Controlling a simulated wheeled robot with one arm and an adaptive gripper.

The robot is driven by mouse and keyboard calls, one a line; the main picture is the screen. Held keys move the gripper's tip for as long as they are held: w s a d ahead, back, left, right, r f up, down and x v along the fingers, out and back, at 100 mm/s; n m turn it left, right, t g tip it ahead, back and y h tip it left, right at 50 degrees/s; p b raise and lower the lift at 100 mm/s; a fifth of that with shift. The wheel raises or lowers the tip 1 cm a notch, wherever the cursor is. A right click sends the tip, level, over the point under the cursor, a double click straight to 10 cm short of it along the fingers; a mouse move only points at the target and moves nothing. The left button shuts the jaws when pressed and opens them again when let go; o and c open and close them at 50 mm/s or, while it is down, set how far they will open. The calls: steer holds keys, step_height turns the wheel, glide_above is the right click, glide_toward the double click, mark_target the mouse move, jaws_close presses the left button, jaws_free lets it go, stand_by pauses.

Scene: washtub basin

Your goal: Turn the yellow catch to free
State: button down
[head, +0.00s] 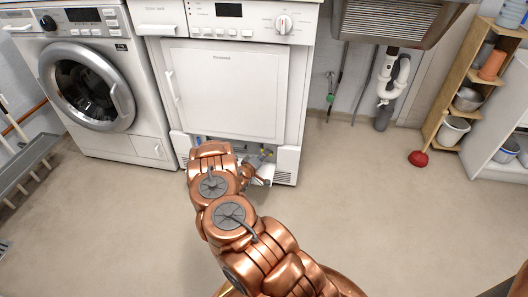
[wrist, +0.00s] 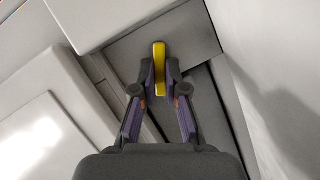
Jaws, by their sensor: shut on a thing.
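The yellow catch (wrist: 159,58) is a narrow upright bar on a grey panel in the wrist view. My gripper (wrist: 159,78) has one dark fingertip on each side of it and is shut on its lower part. In the head view a small spot of yellow on the catch (head: 266,153) shows low on the front of the right-hand white machine (head: 223,85). My gripper (head: 256,168) is at the bottom of that machine, partly hidden behind my copper arm. The far side of the catch is hidden.
A front-loading washer (head: 90,90) stands to the left. A sink (head: 395,20) with a white drain pipe (head: 393,80) is at the back right, with a red plunger (head: 418,158) and a wooden shelf (head: 460,90) beyond. The floor (head: 360,210) to the right is clear.

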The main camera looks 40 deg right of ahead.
steer(key=m+p, duration=0.1)
steer(key=p, duration=0.1)
steer(key=r+m+y+p, duration=0.1)
steer(key=p, duration=0.1)
steer(key=shift+s+d+r+m+t+y, duration=0.15)
steer(key=shift+s+m+t+y, duration=0.15)
steer(key=shift+m, duration=0.1)
steer(key=shift+s+d+r+m+t+y+p, duration=0.15)
steer(key=shift+m+t+y+p, duration=0.3)
steer(key=shift+m+p, duration=0.65)
steer(key=shift+s+d+m+t+y+p, duration=0.15)
steer(key=shift+m+t+y+p, duration=0.15)
steer(key=shift+m+p, duration=0.25)
steer(key=shift+s+d+m+t+y+p, duration=0.1)
steer(key=shift+s+m+t+y+p, duration=0.05)
steer(key=shift+m+y+p, duration=0.3)
steer(key=shift+s+d+m+t+y, duration=0.15)
steer(key=shift+m+t, duration=0.1)
steer(key=shift+m, duration=0.3)
steer(key=shift+s+a+m+t+y, duration=0.15)
steer(key=shift+m+t, duration=0.1)
steer(key=shift+m, duration=0.3)
steer(key=shift+w+d+p, duration=0.1)
steer(key=shift+p, duration=0.2)
steer(key=c, duration=1.2)
jaws_free()
